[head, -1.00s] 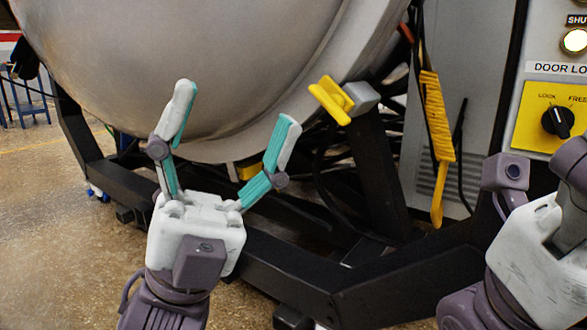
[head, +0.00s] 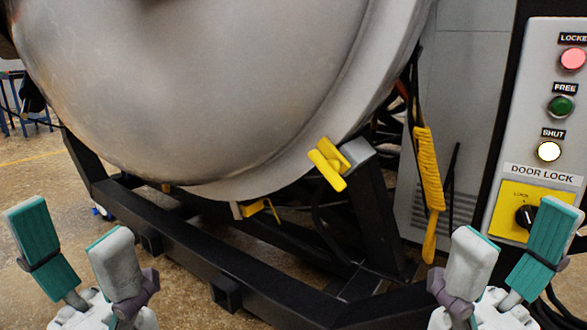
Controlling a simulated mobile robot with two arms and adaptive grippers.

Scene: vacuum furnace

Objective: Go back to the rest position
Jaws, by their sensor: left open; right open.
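My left gripper (head: 82,258) is at the lower left of the head view, open and empty, with its teal-padded fingers pointing up. My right gripper (head: 508,255) is at the lower right, also open and empty, fingers up. Its right finger covers part of the yellow door lock switch plate (head: 508,214) in the picture; I cannot tell how far apart they are. The big grey furnace door (head: 200,90) stands between and behind the grippers. Neither gripper holds anything.
A black steel frame (head: 180,245) runs under the furnace. A yellow handle (head: 327,165) sits at the door's lower right edge. A yellow brush (head: 427,180) hangs beside the control panel (head: 540,110), where the SHUT lamp (head: 549,151) is lit white. Open floor lies at the left.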

